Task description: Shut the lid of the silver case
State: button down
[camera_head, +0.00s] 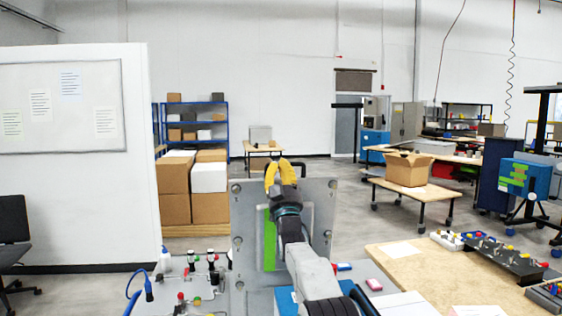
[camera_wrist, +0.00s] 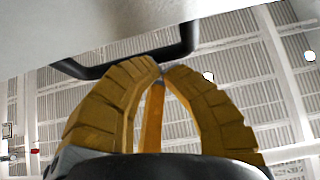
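The silver case's lid (camera_head: 247,262) stands upright in front of me in the head view, a grey plate with round fittings at its corners. My arm covers its middle and most of the case below. My gripper (camera_head: 271,168) has yellow fingers and is at the lid's top edge. In the wrist view the fingertips (camera_wrist: 162,68) come together with nothing seen between them. A black handle (camera_wrist: 120,68) on a grey surface (camera_wrist: 100,25), apparently the lid, is just beyond the tips. I cannot tell whether they touch it.
Small fittings with red and green caps (camera_head: 205,268) sit left of the lid. A wooden-topped table (camera_head: 425,268) with connector blocks (camera_head: 490,257) is at the right. A cardboard box (camera_head: 408,170) stands on a farther table. Open floor lies behind the lid.

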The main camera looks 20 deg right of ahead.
jog(key=shift+w+d+r+g+p, duration=0.2)
jog(key=shift+w+r+p, duration=0.15)
jog(key=shift+w+p, duration=0.55)
jog(key=shift+w+d+r+g+p, duration=0.1)
jog(key=shift+w+r+g+p, duration=0.2)
jog(key=shift+p, duration=0.95)
jog(key=shift+w+d+f+p, duration=0.1)
jog(key=shift+w+f+p, duration=0.05)
jog(key=shift+w+p, duration=0.65)
jog(key=shift+s+f, duration=0.1)
jog(key=shift+s, duration=0.1)
